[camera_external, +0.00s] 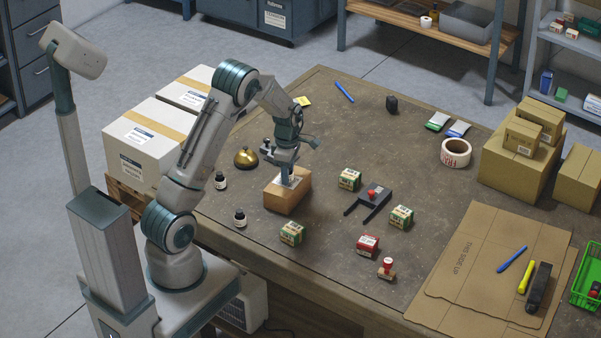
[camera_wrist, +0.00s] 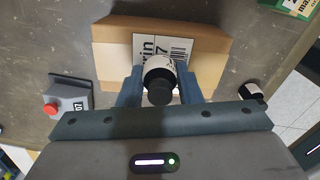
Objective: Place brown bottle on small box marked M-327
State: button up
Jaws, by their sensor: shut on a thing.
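My gripper (camera_external: 287,178) is shut on a small bottle (camera_wrist: 159,82) with a black cap and a white label. The bottle stands upright between the fingers (camera_wrist: 159,88) in the wrist view; its colour is hard to tell. Directly below is a small brown cardboard box (camera_external: 285,200), which also shows in the wrist view (camera_wrist: 113,48). The box's white label is partly hidden by the bottle, and only "rin" and a "7" can be read. I cannot tell whether the bottle touches the box. In the external view my gripper hides most of the bottle.
Two dark bottles (camera_external: 220,181) (camera_external: 239,218) and a brass bell (camera_external: 246,157) stand left of the box. A tape roll (camera_external: 456,152) is farther back.

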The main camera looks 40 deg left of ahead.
jog(key=o, duration=1)
notch_tip(320, 180, up, 11)
jog(key=shift+r+b, duration=0.1)
jog(key=shift+b, duration=0.25)
jog(key=s+r+m+t, duration=0.1)
jog(key=s+r+m, duration=0.85)
jog(key=s, duration=0.35)
jog(key=shift+s+d+f+m+t, duration=0.1)
jog(key=shift+s+d+m+t, duration=0.2)
jog(key=shift+s+m, duration=2)
jog(key=shift+s+d+m+t, duration=0.15)
jog(key=shift+s+m+t, duration=0.2)
jog(key=shift+s+m, duration=1.9)
jog(key=shift+s+d+f+m+t, duration=0.1)
jog(key=shift+s+d+m+t, duration=0.2)
jog(key=shift+s+m, duration=2)
jog(key=shift+s+n, duration=0.75)
jog(key=shift+n, duration=0.05)
